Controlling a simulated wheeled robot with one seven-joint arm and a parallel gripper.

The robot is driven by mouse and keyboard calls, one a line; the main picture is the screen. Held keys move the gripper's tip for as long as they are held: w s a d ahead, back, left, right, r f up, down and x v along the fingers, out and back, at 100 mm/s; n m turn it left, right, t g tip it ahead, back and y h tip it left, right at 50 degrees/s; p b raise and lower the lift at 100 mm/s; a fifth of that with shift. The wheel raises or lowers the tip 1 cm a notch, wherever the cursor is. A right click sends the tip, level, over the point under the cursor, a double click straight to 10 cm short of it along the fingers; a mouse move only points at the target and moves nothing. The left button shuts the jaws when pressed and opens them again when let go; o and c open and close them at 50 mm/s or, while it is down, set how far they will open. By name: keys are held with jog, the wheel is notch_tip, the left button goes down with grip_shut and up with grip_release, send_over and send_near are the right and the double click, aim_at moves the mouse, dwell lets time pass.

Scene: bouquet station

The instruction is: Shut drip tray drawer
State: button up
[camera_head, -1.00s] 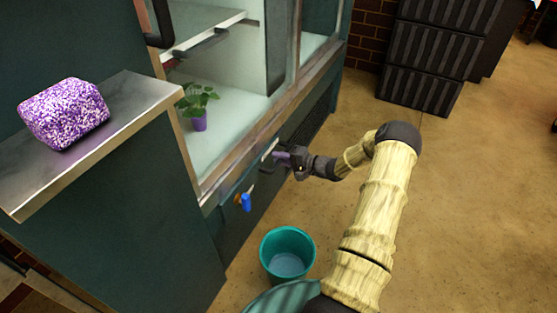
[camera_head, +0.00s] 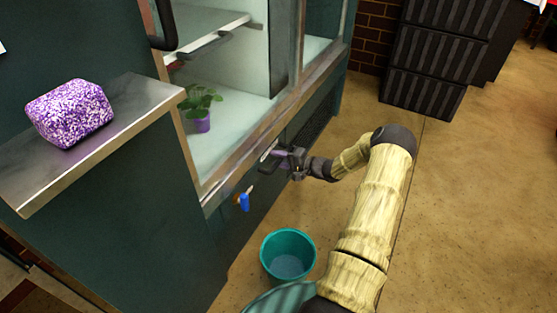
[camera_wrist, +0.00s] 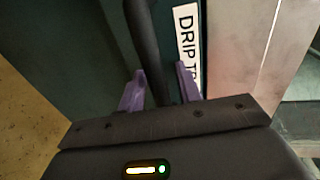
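The drip tray drawer shows in the wrist view as a dark green front with a white "DRIP TR…" label (camera_wrist: 187,45); the label's end is hidden. Its dark bar handle (camera_wrist: 146,40) runs down between my two purple fingers. My gripper (camera_wrist: 160,82) is open around the handle, with a finger on each side and small gaps. In the head view my gripper (camera_head: 279,157) is at the lower front of the glass-fronted cabinet (camera_head: 262,203). It covers part of the drawer, and I cannot tell how far out the drawer stands.
A blue-handled tap (camera_head: 244,201) sticks out left of my gripper. A teal bucket (camera_head: 288,255) stands on the floor below. A purple speckled block (camera_head: 70,113) rests on a metal shelf (camera_head: 120,125). A potted plant (camera_head: 202,120) is inside the cabinet.

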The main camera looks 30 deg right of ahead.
dwell(0.3)
jog(key=p+v, duration=0.6)
jog(key=v, duration=1.1)
jog(key=shift+s+d, duration=0.2)
